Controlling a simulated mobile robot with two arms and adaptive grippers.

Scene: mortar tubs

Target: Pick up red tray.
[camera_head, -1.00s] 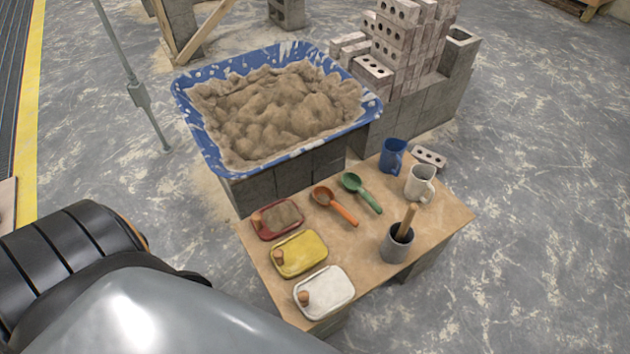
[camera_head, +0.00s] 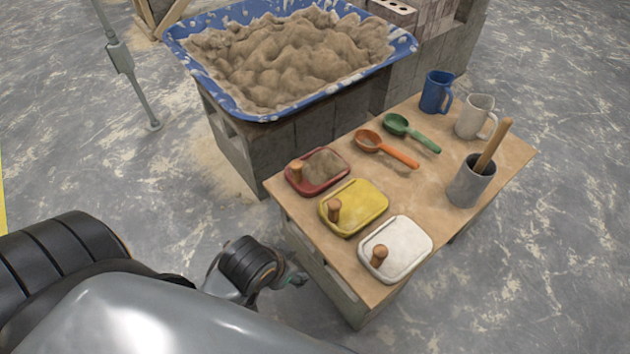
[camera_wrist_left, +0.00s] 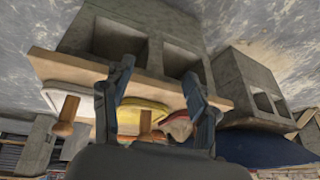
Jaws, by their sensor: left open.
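The red tray (camera_head: 318,187) lies at the left far corner of the wooden board table, with a patch of brown mortar on it and an upright wooden handle (camera_head: 296,171) at its left. It also shows partly in the left wrist view (camera_wrist_left: 179,127), beyond the table edge and near one finger. My left gripper (camera_wrist_left: 158,72) is open and empty, its two fingers spread in front of the table edge. In the head view my left wrist is beside the table's left side, apart from the tray; the fingers are small there. My right gripper is not seen.
A yellow tray (camera_head: 360,205) and a white tray (camera_head: 405,248) lie close by in a row. Orange (camera_head: 390,150) and green (camera_head: 410,131) scoops, two mugs and a grey pot (camera_head: 470,184) stand farther right. A blue mortar tub (camera_head: 250,112) on blocks is behind.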

